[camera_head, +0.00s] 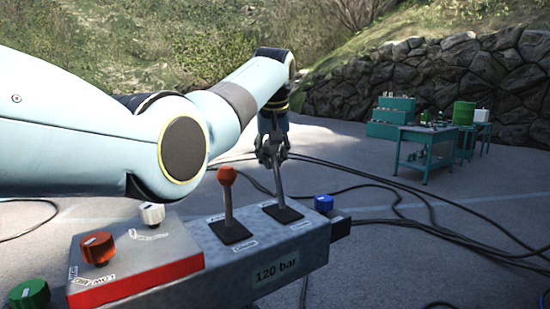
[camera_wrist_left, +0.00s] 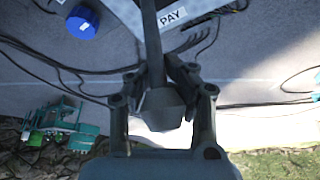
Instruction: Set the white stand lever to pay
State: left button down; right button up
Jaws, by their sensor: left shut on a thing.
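The stand lever (camera_head: 279,186) has a straight grey shaft rising from a dark slotted plate on the control box (camera_head: 275,258). It leans slightly left in the head view. My left gripper (camera_head: 272,158) is shut around its top. In the left wrist view the lever's knob (camera_wrist_left: 162,108) looks grey in shade and sits between the fingers of the gripper (camera_wrist_left: 152,88). A white label reading PAY (camera_wrist_left: 172,16) lies beside the shaft. The lever's top is mostly hidden by the fingers in the head view. My right gripper is not in view.
A second lever with an orange-red knob (camera_head: 227,176) stands close to the left. The box also carries a red knob (camera_head: 98,247), a white knob (camera_head: 152,213) and a blue knob (camera_head: 323,203). Cables cross the ground; a teal workbench (camera_head: 427,134) stands far off.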

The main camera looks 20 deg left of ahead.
pick_arm(q)
jog(key=shift+w+a+r, duration=0.15)
jog(key=shift+a+r, duration=0.1)
jog(key=shift+r, duration=0.05)
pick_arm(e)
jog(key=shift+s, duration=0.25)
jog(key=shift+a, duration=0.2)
pick_arm(q)
jog(key=shift+r, duration=0.1)
jog(key=c, duration=1.5)
grip_release()
jog(key=o, duration=0.6)
jog(key=shift+a+f, duration=0.15)
jog(key=shift+f, duration=0.05)
jog(key=shift+d, duration=0.25)
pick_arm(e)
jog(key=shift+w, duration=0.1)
pick_arm(q)
jog(key=v, duration=1.2)
jog(key=shift+s, duration=0.2)
jog(key=shift+f, duration=0.2)
